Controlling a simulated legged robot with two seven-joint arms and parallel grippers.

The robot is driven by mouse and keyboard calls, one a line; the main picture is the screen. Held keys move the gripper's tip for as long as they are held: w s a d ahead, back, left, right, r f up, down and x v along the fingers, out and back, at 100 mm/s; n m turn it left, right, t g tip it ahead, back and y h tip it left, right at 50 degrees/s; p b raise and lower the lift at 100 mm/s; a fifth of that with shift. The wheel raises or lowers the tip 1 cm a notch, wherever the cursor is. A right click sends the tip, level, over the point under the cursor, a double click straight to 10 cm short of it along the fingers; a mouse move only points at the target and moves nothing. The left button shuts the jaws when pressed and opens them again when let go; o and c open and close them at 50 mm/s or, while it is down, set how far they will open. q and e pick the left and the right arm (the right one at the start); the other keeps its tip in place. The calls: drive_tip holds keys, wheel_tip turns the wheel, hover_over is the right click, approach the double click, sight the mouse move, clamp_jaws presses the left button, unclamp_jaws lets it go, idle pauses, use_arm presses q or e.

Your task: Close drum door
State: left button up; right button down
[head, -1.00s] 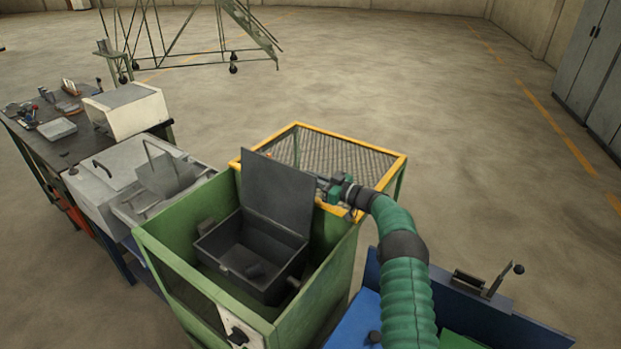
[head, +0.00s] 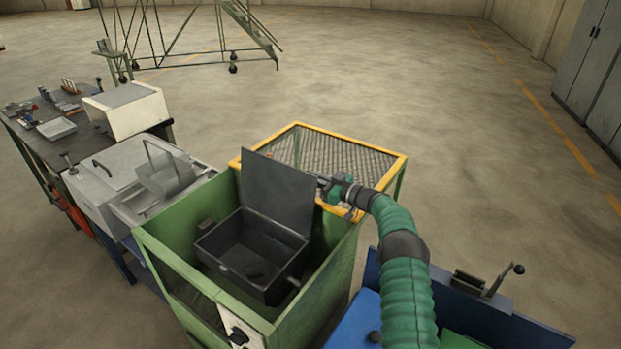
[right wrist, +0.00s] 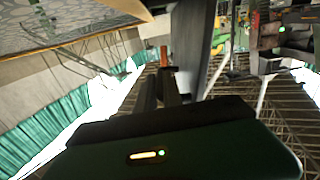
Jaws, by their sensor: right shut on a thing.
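The drum door (head: 279,188) is a flat dark grey plate standing raised, open, at the back edge of the dark open-topped drum (head: 235,273). The drum sits inside a green cabinet (head: 174,254). My right gripper (head: 323,185) is at the door's right edge, shut on it. In the right wrist view, the gripper (right wrist: 165,78) has a small orange-brown piece (right wrist: 165,56) between its fingertips, beside a grey plate that looks like the door (right wrist: 193,45). The exact contact is hard to make out. My left gripper is not in view.
A yellow-framed mesh guard (head: 384,170) stands behind the cabinet, close to my right gripper. A blue station with a lever (head: 503,280) is at the lower right.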

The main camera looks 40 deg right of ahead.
sight(302, 197)
drive_tip(key=shift+f, duration=0.1)
idle(0.3)
drive_tip(key=shift+s+a+p, duration=0.1)
drive_tip(key=shift+a+p, duration=0.15)
drive_tip(key=shift+p, duration=0.05)
drive_tip(key=a+n, duration=0.1)
drive_tip(key=s+a+n, duration=0.1)
drive_tip(key=a, duration=0.1)
drive_tip(key=a+r+p, duration=0.1)
drive_tip(key=shift+s+a+r+n, duration=0.1)
drive_tip(key=shift+s+a+n, duration=0.1)
drive_tip(key=shift+n, duration=0.2)
drive_tip(key=s+a+n+b, duration=0.2)
drive_tip(key=a+n, duration=0.2)
drive_tip(key=a, duration=0.3)
drive_tip(key=shift+a+f, duration=0.2)
drive_tip(key=shift+f, duration=0.15)
drive_tip(key=c, duration=1.8)
unclamp_jaws()
drive_tip(key=shift+o, duration=0.2)
drive_tip(key=shift+d, duration=0.1)
